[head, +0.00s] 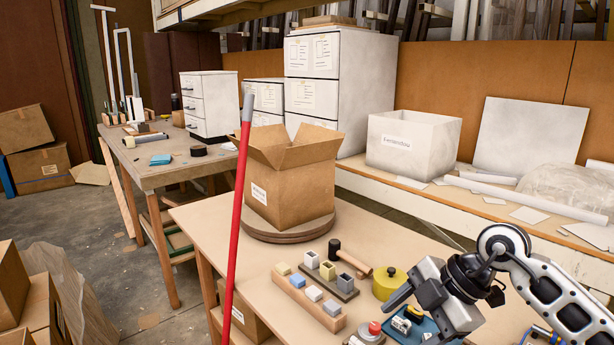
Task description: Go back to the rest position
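My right gripper (412,302) is at the lower right, over the front right part of the wooden table (205,222). Its arm comes in from the right edge. I see its fingers from the side, and the gap between them does not show clearly. I see nothing clearly held in it. My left gripper and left arm are out of view.
A red rod (236,220) with a grey tip stands in front of the table. An open cardboard box (290,185) sits on a round turntable (288,232). A wooden block row (306,303), mallet (350,262), yellow round piece (389,283) and red button (374,328) lie near my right gripper.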

